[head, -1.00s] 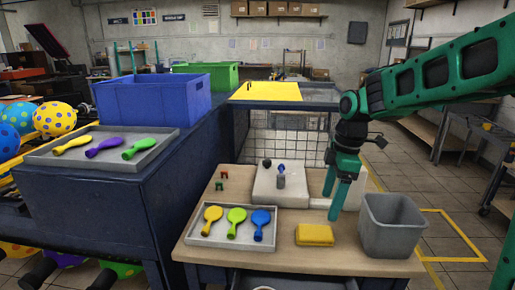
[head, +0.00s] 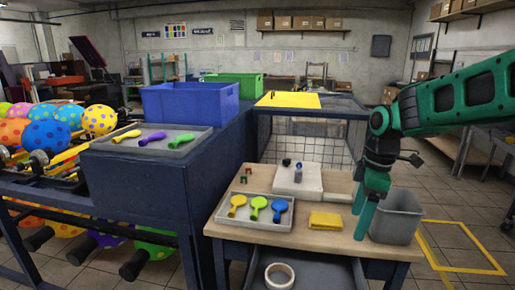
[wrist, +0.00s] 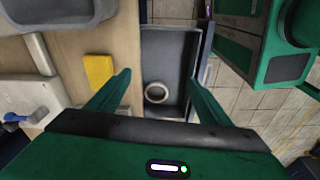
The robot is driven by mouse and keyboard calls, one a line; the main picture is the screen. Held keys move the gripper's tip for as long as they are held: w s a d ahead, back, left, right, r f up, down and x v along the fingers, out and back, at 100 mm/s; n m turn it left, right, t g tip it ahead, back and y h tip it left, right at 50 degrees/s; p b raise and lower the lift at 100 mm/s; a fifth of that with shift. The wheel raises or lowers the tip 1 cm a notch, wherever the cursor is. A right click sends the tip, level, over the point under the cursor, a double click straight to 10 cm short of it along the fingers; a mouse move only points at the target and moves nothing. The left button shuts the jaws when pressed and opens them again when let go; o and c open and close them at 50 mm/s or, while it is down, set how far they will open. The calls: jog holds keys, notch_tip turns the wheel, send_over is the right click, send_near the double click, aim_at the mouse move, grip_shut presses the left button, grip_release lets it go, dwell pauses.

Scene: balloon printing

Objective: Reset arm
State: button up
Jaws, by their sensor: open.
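My green gripper (head: 362,213) hangs at the right end of the wooden worktable (head: 330,245), pointing down, just left of the grey bin (head: 397,215). In the wrist view my gripper (wrist: 160,92) shows its two fingers spread wide with nothing between them. Beneath it in that view are the table edge, a yellow folded cloth (wrist: 98,72) and an open drawer (wrist: 165,55) with a roll of tape (wrist: 156,93) inside. The cloth also shows in the head view (head: 325,221).
A tray (head: 270,222) holds yellow, green and blue balloons. Behind it stands a white block (head: 305,183) with small items. A second balloon tray (head: 190,145) and a blue crate (head: 185,105) sit on the dark cabinet at left. The drawer (head: 322,275) juts out at the front.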

jog(key=s+d+f+m, duration=0.1)
jog(key=s+d+m, duration=0.4)
jog(key=s+m, duration=0.2)
jog(key=s+d+f+m, duration=0.1)
jog(key=s+d+m, duration=0.4)
jog(key=s, duration=0.5)
jog(key=s+d+f+m+h, duration=0.1)
jog(key=s+d+f+m, duration=0.1)
jog(key=s+d+m, duration=0.3)
jog(key=s+m, duration=0.3)
jog(key=s, duration=0.1)
jog(key=shift+s+m, duration=0.3)
jog(key=shift+m, duration=0.1)
jog(key=shift+w+f+g, duration=0.25)
jog(key=shift+w+g, duration=0.05)
jog(key=shift+w, duration=0.35)
